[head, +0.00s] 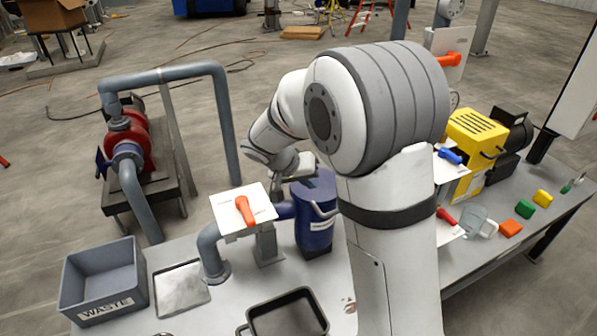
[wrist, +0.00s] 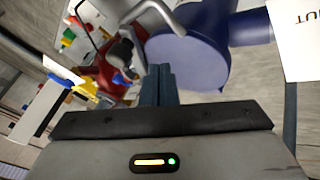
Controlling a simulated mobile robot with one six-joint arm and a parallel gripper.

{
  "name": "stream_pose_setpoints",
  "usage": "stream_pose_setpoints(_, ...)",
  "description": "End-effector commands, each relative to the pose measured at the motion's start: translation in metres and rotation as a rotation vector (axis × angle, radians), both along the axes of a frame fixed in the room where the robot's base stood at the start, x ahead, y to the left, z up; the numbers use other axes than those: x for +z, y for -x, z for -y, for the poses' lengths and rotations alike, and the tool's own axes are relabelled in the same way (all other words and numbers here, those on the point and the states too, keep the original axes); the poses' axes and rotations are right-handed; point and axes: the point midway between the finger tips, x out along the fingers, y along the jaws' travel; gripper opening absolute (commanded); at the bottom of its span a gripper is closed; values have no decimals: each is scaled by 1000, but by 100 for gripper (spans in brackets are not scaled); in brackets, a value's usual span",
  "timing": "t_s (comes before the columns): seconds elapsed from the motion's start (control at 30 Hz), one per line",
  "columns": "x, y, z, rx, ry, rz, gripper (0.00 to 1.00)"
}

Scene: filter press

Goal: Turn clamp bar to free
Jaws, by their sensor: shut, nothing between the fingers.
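The blue filter vessel (head: 315,228) stands on the table, partly behind my arm; its round blue side also shows in the wrist view (wrist: 190,58). A bent grey bar, apparently the clamp bar (head: 325,212), sits at the vessel's upper right; a grey bar also crosses the vessel in the wrist view (wrist: 150,8). My gripper (head: 306,182) is above the vessel's top. In the wrist view its fingers (wrist: 158,82) are shut together and empty, overlapping the vessel's edge. I cannot tell whether they touch anything.
A white plate with an orange handle (head: 244,210) stands left of the vessel beside a grey pipe (head: 211,250). A grey waste bin (head: 103,283), a metal tray (head: 181,288) and a dark open tray (head: 288,318) lie in front. A yellow machine (head: 478,140) stands right of my arm.

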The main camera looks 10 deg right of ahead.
Motion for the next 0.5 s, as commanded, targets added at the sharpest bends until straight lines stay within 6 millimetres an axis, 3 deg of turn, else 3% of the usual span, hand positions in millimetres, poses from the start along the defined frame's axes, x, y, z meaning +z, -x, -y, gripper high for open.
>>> stream_pose_setpoints(0.1,-16,-6,15,-3,0,-3,0)
stream_pose_setpoints(0.3,-15,0,42,-3,0,-1,0)
stream_pose_setpoints(0.5,-16,1,50,-1,0,1,0)
